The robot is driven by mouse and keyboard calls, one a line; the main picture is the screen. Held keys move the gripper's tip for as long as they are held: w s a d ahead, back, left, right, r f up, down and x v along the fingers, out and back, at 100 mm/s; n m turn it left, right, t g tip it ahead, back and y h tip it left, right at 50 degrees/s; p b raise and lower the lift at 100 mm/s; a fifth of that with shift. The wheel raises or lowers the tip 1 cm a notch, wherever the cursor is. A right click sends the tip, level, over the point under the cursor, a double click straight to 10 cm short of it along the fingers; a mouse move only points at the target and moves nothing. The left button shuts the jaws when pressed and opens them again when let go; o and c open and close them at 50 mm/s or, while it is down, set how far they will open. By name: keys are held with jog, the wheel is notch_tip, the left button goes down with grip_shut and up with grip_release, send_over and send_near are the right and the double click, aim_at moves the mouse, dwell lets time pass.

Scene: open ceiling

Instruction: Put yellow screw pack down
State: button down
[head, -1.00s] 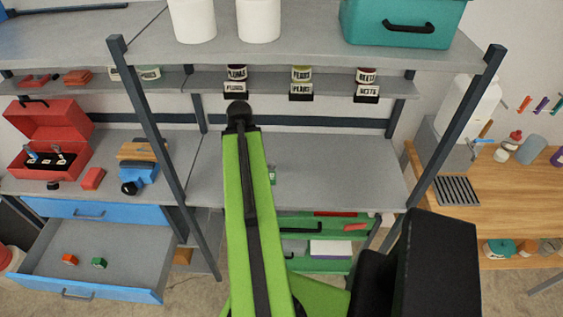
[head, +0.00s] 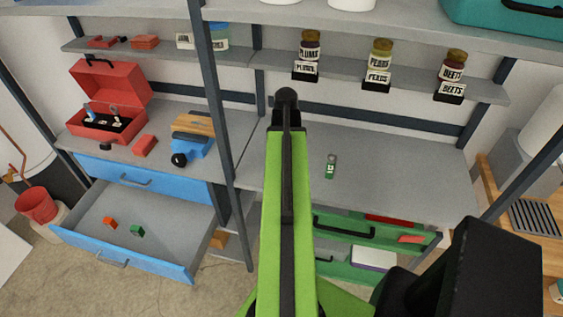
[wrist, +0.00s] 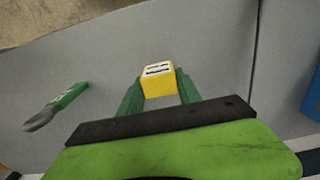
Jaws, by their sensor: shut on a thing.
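My gripper (wrist: 158,92) is shut on the yellow screw pack (wrist: 157,75) in the wrist view. The pack is a small yellow box with a white label with dark marks, held between two green fingers. It is over the grey worktop (wrist: 210,50); I cannot tell whether it touches it. In the head view, my arm hides the gripper and the pack. A small green-handled tool (head: 331,166) lies on the worktop; in the wrist view it lies left of the pack (wrist: 68,97), apart from it.
An open blue drawer (head: 180,258) at lower left holds an orange pack (head: 110,223) and a green pack (head: 137,230). A red toolbox (head: 110,75) and a blue tool (head: 195,150) stand on the bench left of a post. Labelled jars (head: 378,65) sit on a shelf. The worktop's middle is largely clear.

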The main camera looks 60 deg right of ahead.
notch_tip(320, 180, down, 3)
jog(key=shift+w+r+b, duration=0.15)
jog(key=shift+r+b, duration=0.05)
jog(key=shift+b, duration=0.35)
jog(key=shift+a+r, duration=0.15)
jog(key=shift+r, duration=0.1)
jog(key=shift+w+f, duration=0.1)
jog(key=shift+f, duration=0.05)
jog(key=c, duration=0.8)
grip_release()
jog(key=shift+c, duration=0.2)
notch_tip(320, 180, up, 12)
jog(key=p, duration=1.2)
jog(key=shift+r+p, duration=0.25)
jog(key=shift+p, duration=0.05)
jog(key=shift+f, duration=0.1)
